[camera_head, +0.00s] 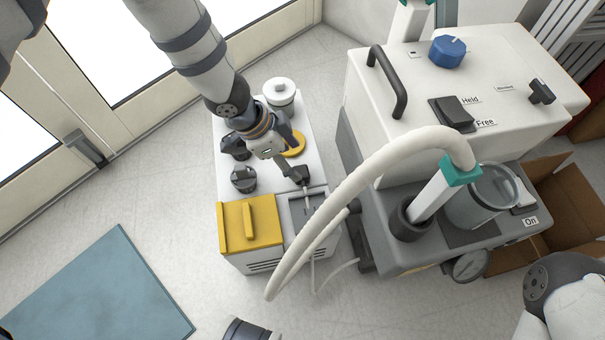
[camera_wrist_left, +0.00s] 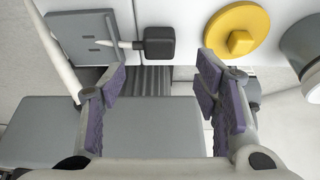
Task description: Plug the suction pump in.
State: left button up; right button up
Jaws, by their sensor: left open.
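My left gripper (camera_head: 283,160) is open and empty over the small white unit (camera_head: 232,185) in the head view. In the left wrist view its purple-padded fingers (camera_wrist_left: 162,88) stand well apart. A black block with a pale tapered end (camera_wrist_left: 160,44), which looks like a plug, lies beyond and between the fingertips. It also shows just past the gripper in the head view (camera_head: 301,175). Its pale end points at a grey recessed panel (camera_wrist_left: 80,32). I cannot tell whether it touches the panel. My right gripper is out of view.
A large white machine (camera_head: 400,145) with a blue knob (camera_head: 447,51) and a thick white hose (camera_head: 345,195) stands close on the right. The unit carries a yellow lid (camera_head: 262,222) and a yellow disc (camera_wrist_left: 236,36). A blue mat (camera_head: 95,290) lies on clear floor at left.

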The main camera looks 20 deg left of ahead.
aim_at(302, 172)
pick_arm(q)
jog(key=shift+w+d+f, duration=0.2)
jog(key=shift+d+f, duration=0.05)
jog(key=shift+f, duration=0.4)
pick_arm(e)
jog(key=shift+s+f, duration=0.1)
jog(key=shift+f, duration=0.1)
pick_arm(q)
jog(key=b+x, duration=0.2)
jog(key=x, duration=0.3)
jog(key=shift+f+b, duration=0.2)
jog(key=shift+b, duration=0.15)
jog(key=shift+r, duration=0.1)
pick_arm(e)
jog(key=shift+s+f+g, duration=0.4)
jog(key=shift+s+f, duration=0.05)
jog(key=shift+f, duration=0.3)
pick_arm(q)
jog(key=c, duration=1.2)
